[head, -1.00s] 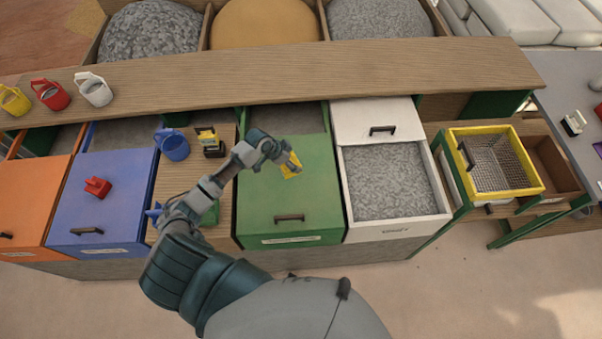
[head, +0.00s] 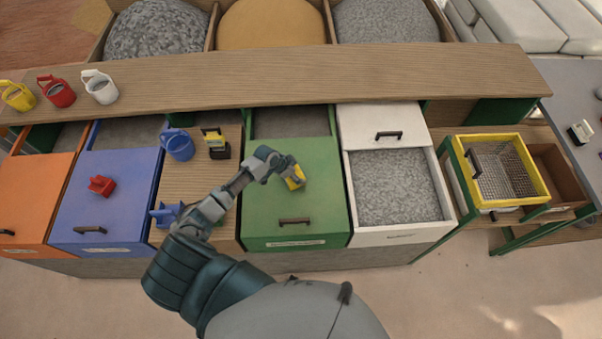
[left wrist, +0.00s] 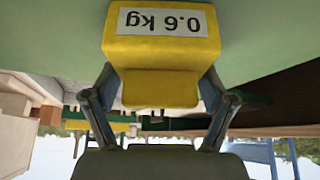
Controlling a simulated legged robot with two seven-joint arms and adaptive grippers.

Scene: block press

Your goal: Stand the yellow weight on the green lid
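The yellow weight (head: 296,179) is over the upper middle of the green lid (head: 295,206) in the head view. In the left wrist view the weight (left wrist: 160,52) fills the upper middle, with its "0.6 kg" label upside down and the green lid (left wrist: 50,30) behind it. My left gripper (head: 285,171) has its fingers on both sides of the narrow part of the weight and holds it. The weight's base is at or very near the lid; I cannot tell whether it touches. My right gripper is in neither view.
The blue lid (head: 105,200) at left carries a red block (head: 102,186). A blue bucket (head: 178,145) and a black-and-yellow item (head: 216,145) stand on the wooden strip. Right of the green lid is an open gravel bin (head: 398,188). The lid's front half is clear around its handle (head: 295,221).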

